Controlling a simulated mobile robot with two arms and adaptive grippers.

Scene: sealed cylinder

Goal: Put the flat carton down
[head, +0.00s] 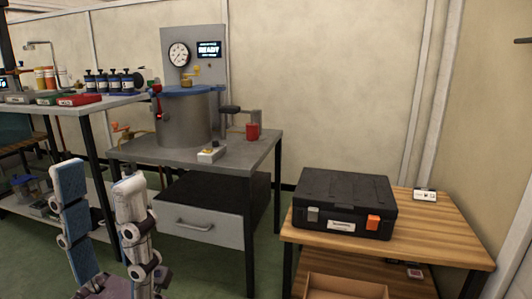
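My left gripper (100,180) is in the lower left of the head view, its two fingers pointing up and spread apart with nothing visible between them. My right gripper is not in view. A shallow brown carton (345,288), open at the top, shows at the bottom edge below the wooden table top. Its lower part is cut off, so I cannot tell what it rests on or whether it is held. I cannot tell whether it is the flat carton; no other clear candidate shows.
A black case (345,203) with an orange latch sits on the wooden table (435,240); bare wood lies right of it. A metal cylinder (185,118) with a blue rim stands on the grey bench (245,150). A shelf (85,108) with bottles is at left.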

